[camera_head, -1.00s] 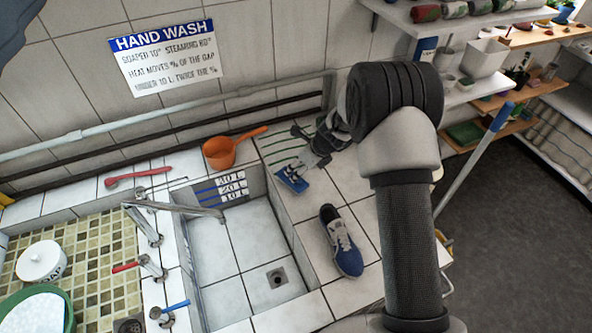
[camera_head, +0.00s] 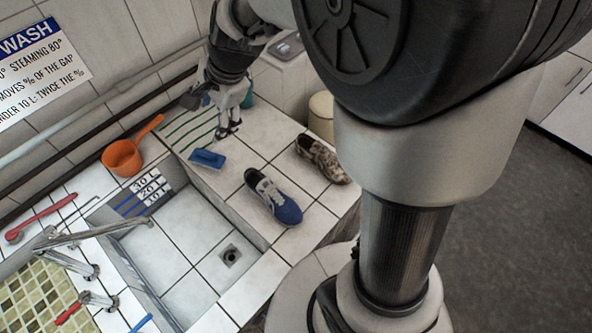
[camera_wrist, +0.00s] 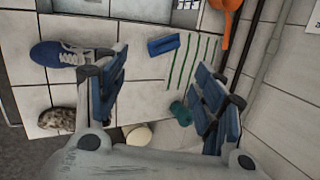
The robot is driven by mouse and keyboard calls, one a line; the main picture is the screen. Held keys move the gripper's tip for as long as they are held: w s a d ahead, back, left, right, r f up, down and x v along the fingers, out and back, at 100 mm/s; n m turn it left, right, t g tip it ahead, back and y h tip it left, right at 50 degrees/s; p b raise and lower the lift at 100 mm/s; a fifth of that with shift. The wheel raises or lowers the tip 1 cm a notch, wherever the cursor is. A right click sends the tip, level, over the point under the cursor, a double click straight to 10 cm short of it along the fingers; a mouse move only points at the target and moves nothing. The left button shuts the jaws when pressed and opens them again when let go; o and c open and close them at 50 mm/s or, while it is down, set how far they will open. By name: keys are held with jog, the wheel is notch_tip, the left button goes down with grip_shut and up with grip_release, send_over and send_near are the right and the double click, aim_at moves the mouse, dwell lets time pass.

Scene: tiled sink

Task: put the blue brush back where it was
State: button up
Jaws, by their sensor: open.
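The blue brush (camera_head: 207,158) lies flat on the white tiled ledge beside the sink, close to one end of the green stripes (camera_head: 186,132) on the tiles. The brush also shows in the wrist view (camera_wrist: 163,44), left of the stripes' upper ends. My gripper (camera_head: 228,130) is above the ledge, pointing down, behind and slightly right of the brush in the head view. In the wrist view my gripper's fingers (camera_wrist: 160,80) are spread wide with nothing between them. The brush appears beyond the fingertips, apart from them.
A blue shoe (camera_head: 274,197) and a brown patterned shoe (camera_head: 322,158) stand right of the brush. An orange dipper (camera_head: 124,157) sits behind the sink basin (camera_head: 190,235). A teal object (camera_wrist: 181,112) and a cream round item (camera_wrist: 138,136) are near my gripper. Pipes (camera_head: 100,95) run along the wall.

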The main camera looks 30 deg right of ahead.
jog(key=s+d+r+n+h, duration=0.1)
jog(key=s+d+r+n, duration=0.1)
jog(key=s+n, duration=0.3)
jog(key=s+d+r+n+h, duration=0.1)
jog(key=s+n, duration=0.4)
jog(key=s, duration=0.6)
jog(key=s+d+r+n+h, duration=0.1)
jog(key=s+d+r+n, duration=0.2)
jog(key=s, duration=0.6)
jog(key=shift+d+n+t, duration=0.4)
jog(key=shift+n, duration=0.5)
jog(key=shift+r, duration=0.1)
